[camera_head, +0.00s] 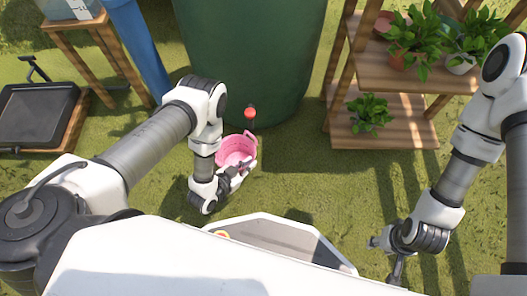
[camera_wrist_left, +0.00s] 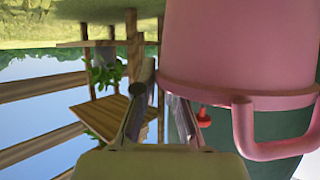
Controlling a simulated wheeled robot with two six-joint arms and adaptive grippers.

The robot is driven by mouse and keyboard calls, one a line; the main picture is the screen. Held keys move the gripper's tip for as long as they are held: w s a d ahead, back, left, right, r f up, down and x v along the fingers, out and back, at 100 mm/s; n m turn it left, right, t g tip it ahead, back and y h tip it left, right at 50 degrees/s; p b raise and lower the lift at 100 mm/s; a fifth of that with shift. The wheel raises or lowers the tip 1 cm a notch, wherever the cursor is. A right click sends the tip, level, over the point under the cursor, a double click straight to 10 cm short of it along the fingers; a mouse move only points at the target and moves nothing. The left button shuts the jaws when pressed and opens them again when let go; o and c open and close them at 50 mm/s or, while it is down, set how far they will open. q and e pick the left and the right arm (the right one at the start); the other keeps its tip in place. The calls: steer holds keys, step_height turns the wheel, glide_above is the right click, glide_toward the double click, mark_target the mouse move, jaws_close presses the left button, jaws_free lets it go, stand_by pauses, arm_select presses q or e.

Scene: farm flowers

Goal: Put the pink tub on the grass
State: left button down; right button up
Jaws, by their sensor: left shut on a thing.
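The pink tub (camera_head: 237,148) is in the middle of the head view, open side up, in front of the big green barrel. My left gripper (camera_head: 241,168) is at its near side and shut on it. In the left wrist view, the tub (camera_wrist_left: 240,45) fills the upper right with a handle showing, and the gripper fingers (camera_wrist_left: 160,100) are beside its wall; the exact grip point is unclear. The grass (camera_head: 300,185) lies below; I cannot tell the gap under the tub. My right gripper (camera_head: 397,268) hangs at the lower right, away from the tub; its jaws are unclear.
The green barrel (camera_head: 245,50) with a red tap (camera_head: 249,113) stands just behind the tub. A wooden plant shelf (camera_head: 385,118) stands at the right back, a wooden stool (camera_head: 75,28) at the left back. Grass between tub and right arm is clear.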

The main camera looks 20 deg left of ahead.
arm_select(q)
steer(key=b+x, duration=0.5)
steer(key=x, duration=0.5)
steer(key=shift+a+b, duration=0.3)
steer(key=shift+a, duration=0.1)
steer(key=c, duration=1.2)
jaws_free()
steer(key=shift+f, duration=0.15)
steer(key=shift+c, duration=0.2)
